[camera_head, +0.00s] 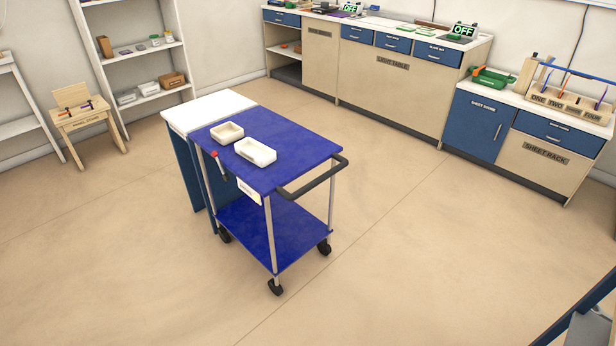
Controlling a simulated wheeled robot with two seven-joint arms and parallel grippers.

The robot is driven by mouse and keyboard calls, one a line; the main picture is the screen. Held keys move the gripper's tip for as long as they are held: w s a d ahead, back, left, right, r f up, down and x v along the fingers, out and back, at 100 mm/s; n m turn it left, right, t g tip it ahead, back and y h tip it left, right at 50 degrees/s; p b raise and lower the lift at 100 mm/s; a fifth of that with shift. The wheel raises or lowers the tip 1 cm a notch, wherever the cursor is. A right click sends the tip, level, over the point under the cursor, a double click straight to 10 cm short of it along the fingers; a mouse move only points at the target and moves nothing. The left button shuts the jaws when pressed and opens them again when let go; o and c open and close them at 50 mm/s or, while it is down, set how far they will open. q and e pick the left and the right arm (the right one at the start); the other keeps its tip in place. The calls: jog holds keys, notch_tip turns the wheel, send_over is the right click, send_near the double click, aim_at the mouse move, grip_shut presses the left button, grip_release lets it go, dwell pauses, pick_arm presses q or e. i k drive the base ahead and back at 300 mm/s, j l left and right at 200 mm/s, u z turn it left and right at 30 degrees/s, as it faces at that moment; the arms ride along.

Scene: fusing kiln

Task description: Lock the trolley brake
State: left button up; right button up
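A blue two-shelf trolley (300,152) stands in the middle of the floor, with a dark push handle (318,180) at its near right end and black casters (275,287) below. A lever with a red tip (215,155) sits at the trolley's left side, tilted, near the top shelf; it looks like the brake. A pale label (249,191) is on the near left edge; its text is too small to read. A tan tray (227,133) and a white tray (256,151) rest on the top shelf. Neither of my grippers is in view.
A white-topped blue table (178,125) stands against the trolley's far left side. Counters with blue drawers (392,42) run along the back and right. A shelf unit (130,52) and small wooden stool (84,117) stand at left. Floor in front of the trolley is clear.

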aim_at(214, 154)
jog(key=i+j+z, duration=0.1)
jog(key=i+j, duration=0.7)
jog(key=j, duration=0.2)
jog(key=i+j+z, duration=0.15)
jog(key=i+j, duration=0.3)
jog(key=j, duration=0.1)
